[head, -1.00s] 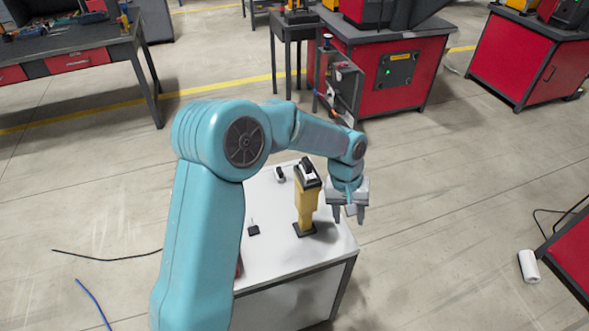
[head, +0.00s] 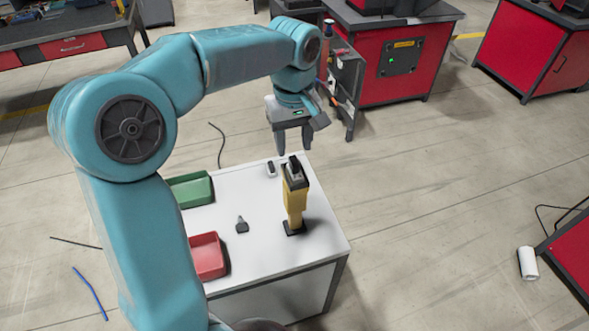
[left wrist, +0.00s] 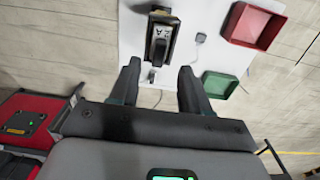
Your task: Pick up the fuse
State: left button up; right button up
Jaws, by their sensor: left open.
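My left gripper (head: 294,146) is open and empty, above the far edge of the white table, just behind a yellow post (head: 295,205). A black and light-grey part (head: 294,168) sits on top of the post; it also shows in the left wrist view (left wrist: 159,42), ahead of the fingers. A small dark part (head: 271,169) lies at the table's far edge, and shows between my left fingertips in the left wrist view (left wrist: 152,75). A small grey part (head: 242,226) lies left of the post. I cannot tell for sure which part is the fuse. My right gripper is out of view.
A green bin (head: 191,189) and a red bin (head: 208,256) stand on the left of the white table (head: 265,257). A red machine cabinet (head: 380,75) stands behind. The table's right front is clear.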

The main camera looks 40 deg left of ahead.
aim_at(294, 162)
pick_arm(q)
notch_tip(294, 162, down, 6)
jog(key=shift+d+r+p, duration=0.1)
jog(key=shift+p, duration=0.2)
jog(key=shift+d, duration=0.15)
jog(key=c, duration=0.4)
jog(key=shift+s, duration=0.1)
grip_shut()
